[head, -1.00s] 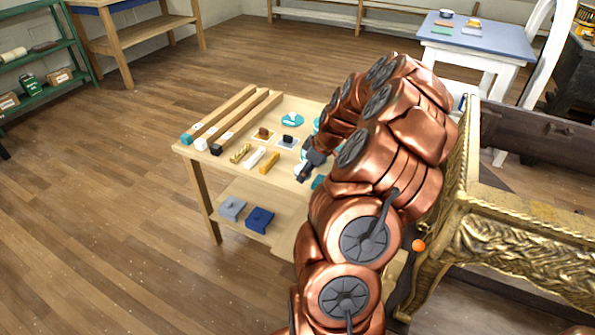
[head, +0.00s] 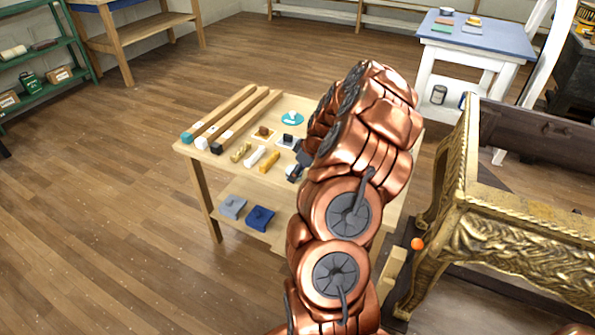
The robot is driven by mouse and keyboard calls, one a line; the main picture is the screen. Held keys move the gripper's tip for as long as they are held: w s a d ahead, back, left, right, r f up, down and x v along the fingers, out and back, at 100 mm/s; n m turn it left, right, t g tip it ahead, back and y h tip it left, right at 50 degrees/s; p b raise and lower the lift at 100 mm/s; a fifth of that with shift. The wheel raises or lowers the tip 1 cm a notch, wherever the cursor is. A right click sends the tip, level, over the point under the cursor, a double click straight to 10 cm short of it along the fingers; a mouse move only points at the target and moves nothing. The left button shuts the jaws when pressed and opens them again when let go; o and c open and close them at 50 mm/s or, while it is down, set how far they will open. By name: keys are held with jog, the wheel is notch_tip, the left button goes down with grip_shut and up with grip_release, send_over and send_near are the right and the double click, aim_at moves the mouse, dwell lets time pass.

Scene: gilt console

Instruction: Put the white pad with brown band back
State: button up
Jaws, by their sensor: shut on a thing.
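My gripper (head: 300,163) is over the right part of the low wooden table (head: 191,150), partly hidden behind my copper arm. It is shut on a small pale piece (head: 291,173) at its tips, which looks like the white pad. I cannot make out a brown band on it. Whether it touches the tabletop is not clear. Just left of it lie an amber block (head: 269,162), a white block (head: 255,158) and a gold block (head: 241,151).
Behind are a brown piece (head: 263,132), a dark piece (head: 288,140) and a teal disc (head: 291,119). Long bars (head: 220,115) fill the table's left side. Grey (head: 232,206) and blue (head: 260,217) pieces lie on the lower shelf. A gilt console (head: 510,240) stands close on the right.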

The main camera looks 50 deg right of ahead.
jog(key=shift+f, duration=0.1)
jog(key=o, duration=1.1)
jog(key=v, duration=1.2)
jog(key=shift+a+r+b, duration=0.1)
jog(key=shift+r+b, duration=0.15)
jog(key=shift+b, duration=0.15)
